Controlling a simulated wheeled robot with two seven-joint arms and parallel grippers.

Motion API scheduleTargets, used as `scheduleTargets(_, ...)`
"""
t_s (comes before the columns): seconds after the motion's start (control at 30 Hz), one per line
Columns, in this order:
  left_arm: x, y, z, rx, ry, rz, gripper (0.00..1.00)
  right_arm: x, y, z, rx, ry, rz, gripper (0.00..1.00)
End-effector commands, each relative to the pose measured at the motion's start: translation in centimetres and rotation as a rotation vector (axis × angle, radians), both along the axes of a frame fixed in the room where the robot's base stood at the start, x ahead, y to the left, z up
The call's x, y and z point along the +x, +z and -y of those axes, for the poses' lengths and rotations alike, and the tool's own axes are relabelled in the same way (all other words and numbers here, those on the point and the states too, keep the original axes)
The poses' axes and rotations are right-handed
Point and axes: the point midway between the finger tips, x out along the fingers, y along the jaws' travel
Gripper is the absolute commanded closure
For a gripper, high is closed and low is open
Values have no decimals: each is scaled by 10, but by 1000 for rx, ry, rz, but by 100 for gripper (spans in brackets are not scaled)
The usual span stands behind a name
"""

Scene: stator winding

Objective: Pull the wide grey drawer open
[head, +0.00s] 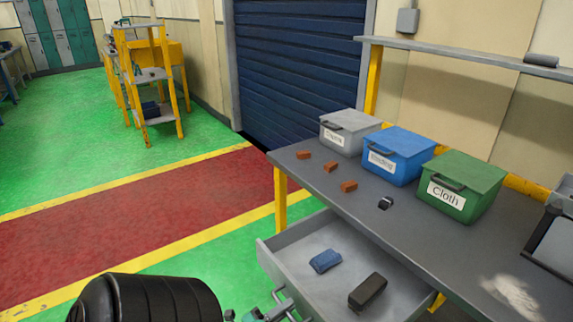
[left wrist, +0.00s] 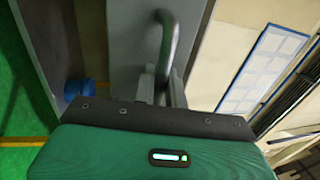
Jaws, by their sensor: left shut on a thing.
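The wide grey drawer (head: 272,243) under the workbench stands pulled out in the head view, its inside showing. A blue block-like item (head: 325,261) and a dark brown-black item (head: 368,291) lie in it. My left gripper (head: 268,309) is at the drawer's front, at the bottom edge of the head view, partly cut off. In the left wrist view its fingers (left wrist: 164,90) are shut on the curved metal drawer handle (left wrist: 167,45), with the grey drawer front (left wrist: 128,50) beyond. My right gripper is not in view.
On the workbench (head: 450,260) stand a grey bin (head: 350,143), a blue bin (head: 412,146) and a green bin (head: 485,172) labelled Cloth. Three reddish-brown blocks (head: 331,166) and a small dark item (head: 385,203) lie before them. Open floor (head: 200,249) lies left of the drawer.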

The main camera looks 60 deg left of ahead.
Motion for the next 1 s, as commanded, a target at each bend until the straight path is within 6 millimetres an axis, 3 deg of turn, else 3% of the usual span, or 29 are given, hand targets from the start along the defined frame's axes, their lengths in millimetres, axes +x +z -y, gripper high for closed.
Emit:
scheduleTargets(0.1,0,-1,0,0,0,-2,100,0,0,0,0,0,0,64)
scheduleTargets(0.13,0,-1,0,0,0,-2,86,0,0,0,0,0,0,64)
scheduleTargets(0.2,0,-1,0,0,0,-2,72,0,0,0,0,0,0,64)
scheduleTargets(0.57,-4,-2,0,0,1,-2,71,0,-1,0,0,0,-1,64)
scheduleTargets(0.77,-35,-10,0,0,2,-5,71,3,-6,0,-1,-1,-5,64)
scheduleTargets(1.0,-90,-21,0,0,2,-6,71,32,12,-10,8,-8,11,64)
